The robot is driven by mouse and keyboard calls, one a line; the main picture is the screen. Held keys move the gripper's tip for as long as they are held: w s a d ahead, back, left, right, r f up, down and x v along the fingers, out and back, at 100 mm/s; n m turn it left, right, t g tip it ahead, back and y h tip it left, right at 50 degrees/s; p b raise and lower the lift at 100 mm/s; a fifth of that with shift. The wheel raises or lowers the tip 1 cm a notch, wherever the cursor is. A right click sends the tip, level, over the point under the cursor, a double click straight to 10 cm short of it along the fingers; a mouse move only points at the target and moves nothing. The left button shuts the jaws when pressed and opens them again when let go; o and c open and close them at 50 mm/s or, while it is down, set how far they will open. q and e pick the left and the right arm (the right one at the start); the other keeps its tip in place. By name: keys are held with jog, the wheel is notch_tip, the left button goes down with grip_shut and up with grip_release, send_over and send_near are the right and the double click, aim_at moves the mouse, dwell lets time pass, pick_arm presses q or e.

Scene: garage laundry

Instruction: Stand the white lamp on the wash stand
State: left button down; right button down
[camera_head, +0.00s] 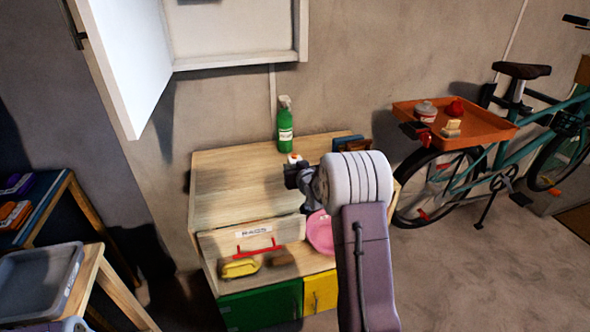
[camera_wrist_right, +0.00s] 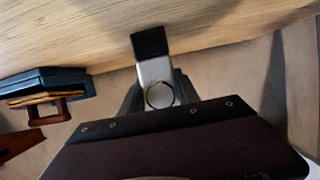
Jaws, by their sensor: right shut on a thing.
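In the wrist view my right gripper (camera_wrist_right: 158,95) is shut on a white piece with a black end, which I take as the white lamp (camera_wrist_right: 154,72). In the head view a small white and orange part (camera_head: 294,158) shows at the gripper; most of the held thing is hidden. I cannot tell whether it touches the top. My left gripper is not in view.
A green bottle (camera_head: 285,124) stands at the back of the top. A dark blue item (camera_head: 346,144) is at the back right. A pink bowl (camera_head: 320,232) and yellow brush (camera_head: 240,268) are lower down. An open white cabinet (camera_head: 130,55) hangs above. The top's left is clear.

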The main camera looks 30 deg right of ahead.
jog(key=shift+f, duration=0.1)
jog(key=c, duration=0.9)
grip_release()
